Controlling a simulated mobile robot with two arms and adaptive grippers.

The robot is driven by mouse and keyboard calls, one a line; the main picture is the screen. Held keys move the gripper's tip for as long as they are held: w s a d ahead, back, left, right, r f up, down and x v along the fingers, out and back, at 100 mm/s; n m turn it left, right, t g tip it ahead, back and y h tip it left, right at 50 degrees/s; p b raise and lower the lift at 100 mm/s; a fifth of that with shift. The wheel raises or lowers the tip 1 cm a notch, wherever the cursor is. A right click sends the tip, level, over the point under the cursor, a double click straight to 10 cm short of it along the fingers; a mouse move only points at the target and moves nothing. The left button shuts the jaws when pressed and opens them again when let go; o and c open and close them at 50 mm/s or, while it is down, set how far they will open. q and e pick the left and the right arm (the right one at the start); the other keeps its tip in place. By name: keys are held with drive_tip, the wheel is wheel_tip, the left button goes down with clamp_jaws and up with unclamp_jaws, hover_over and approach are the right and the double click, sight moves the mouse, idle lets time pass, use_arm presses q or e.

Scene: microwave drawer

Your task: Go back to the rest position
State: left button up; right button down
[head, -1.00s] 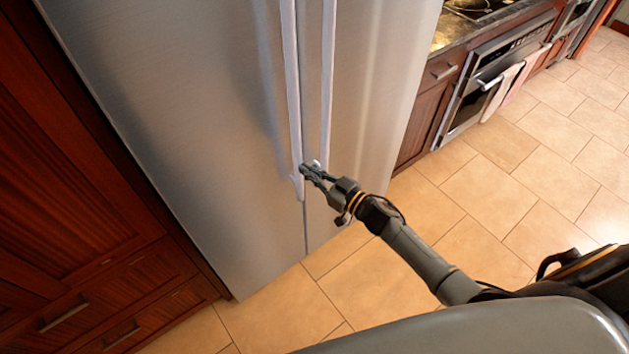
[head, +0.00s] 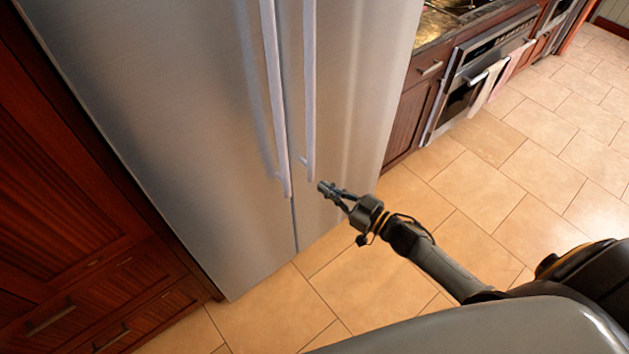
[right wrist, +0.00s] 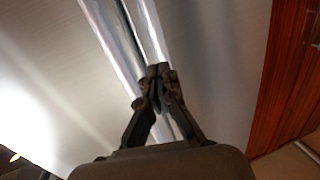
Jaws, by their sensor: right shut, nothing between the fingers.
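My right gripper (head: 330,190) is shut and empty. It is in front of the steel fridge (head: 180,110), just right of the lower ends of its two long vertical handles, and looks apart from them. In the right wrist view the closed fingertips (right wrist: 160,75) appear over the handles (right wrist: 125,40), with the fridge front behind. Both fridge doors look shut. My left gripper is not in view.
Dark wood cabinets (head: 60,160) with drawers stand left of the fridge. To the right are a wood cabinet and an oven (head: 480,75) with towels on its handle. The tiled floor (head: 480,200) on the right is clear.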

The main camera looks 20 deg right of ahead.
drive_tip(key=s+d+f+m+g+h, duration=0.15)
drive_tip(key=s+f, duration=0.25)
drive_tip(key=f, duration=0.4)
drive_tip(key=s+d+f+m+g+h, duration=0.1)
drive_tip(key=s+d+f+h, duration=0.25)
drive_tip(key=f, duration=0.45)
drive_tip(key=s+d+f+m+g+h, duration=0.15)
drive_tip(key=s+f, duration=0.25)
drive_tip(key=f, duration=0.4)
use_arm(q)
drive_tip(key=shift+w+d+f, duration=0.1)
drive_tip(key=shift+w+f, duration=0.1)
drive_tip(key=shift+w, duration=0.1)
use_arm(e)
drive_tip(key=s+a+f+g+h, duration=0.1)
drive_tip(key=s+f+g, duration=0.2)
drive_tip(key=s+f, duration=0.3)
drive_tip(key=s+a+f+g, duration=0.2)
drive_tip(key=s+f+g, duration=0.2)
drive_tip(key=s, duration=1.1)
drive_tip(key=s+a+f+g+h, duration=0.1)
drive_tip(key=s+f+g, duration=0.2)
drive_tip(key=s+f, duration=0.5)
drive_tip(key=shift+s+a+f+h, duration=0.25)
drive_tip(key=shift+s+a+h, duration=0.15)
drive_tip(key=shift+s, duration=0.8)
